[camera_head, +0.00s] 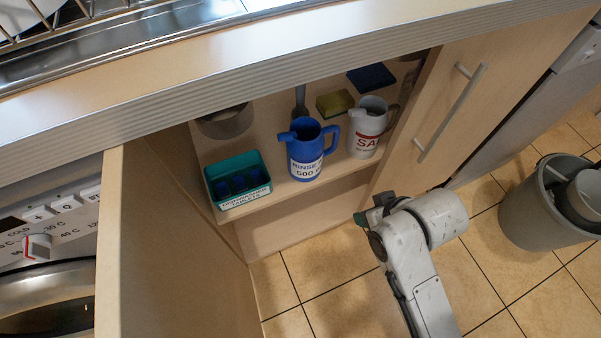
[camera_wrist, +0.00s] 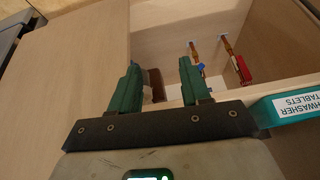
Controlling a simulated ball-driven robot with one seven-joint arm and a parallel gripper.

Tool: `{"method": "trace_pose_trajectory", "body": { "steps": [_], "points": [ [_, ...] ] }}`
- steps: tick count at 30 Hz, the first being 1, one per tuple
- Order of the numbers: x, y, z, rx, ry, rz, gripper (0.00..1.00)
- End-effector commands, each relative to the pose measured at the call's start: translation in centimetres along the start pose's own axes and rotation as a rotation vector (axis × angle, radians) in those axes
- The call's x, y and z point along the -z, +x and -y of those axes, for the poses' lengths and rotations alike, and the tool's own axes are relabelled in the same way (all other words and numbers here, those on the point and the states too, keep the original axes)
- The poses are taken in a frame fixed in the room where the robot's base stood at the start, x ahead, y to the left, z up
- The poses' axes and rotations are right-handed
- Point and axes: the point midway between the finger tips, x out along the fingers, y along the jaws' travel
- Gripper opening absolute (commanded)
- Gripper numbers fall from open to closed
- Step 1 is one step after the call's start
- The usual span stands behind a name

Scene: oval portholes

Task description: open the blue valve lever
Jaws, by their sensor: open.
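The blue valve lever (camera_wrist: 201,67) shows small in the wrist view, on a brass fitting (camera_wrist: 194,50) on the cabinet's inner wall. It lies beyond and just right of my right fingertip. How the lever is turned is too small to tell. I cannot make it out in the head view. My gripper (camera_wrist: 158,66) has its green fingers apart, with a brown object (camera_wrist: 156,84) showing beyond the gap between them. Nothing is held. In the head view my gripper (camera_head: 374,210) is outside the cabinet, in front of the shelf's right end.
A red lever (camera_wrist: 243,72) is right of the blue one. The shelf holds a blue jug (camera_head: 306,150), a white salt jug (camera_head: 368,127) and a teal tablet box (camera_head: 239,204). Open doors (camera_head: 180,260) (camera_head: 440,100) flank the cabinet. A grey bin (camera_head: 530,205) stands right.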

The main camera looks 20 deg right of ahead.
Motion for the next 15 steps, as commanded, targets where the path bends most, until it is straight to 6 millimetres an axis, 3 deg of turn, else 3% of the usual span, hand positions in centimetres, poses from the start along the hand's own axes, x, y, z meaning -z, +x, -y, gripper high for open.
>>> {"method": "trace_pose_trajectory", "body": {
  "steps": [1,6,9,15],
  "points": [
    [-0.5,3.2,0.2,0.011,0.008,-0.030,0.47],
    [1.5,10.0,2.0,0.083,0.081,-0.191,0.47],
    [3.6,12.9,3.4,0.151,0.162,-0.312,0.47],
    [6.8,17.0,5.8,0.294,0.356,-0.530,0.47]
  ]
}}
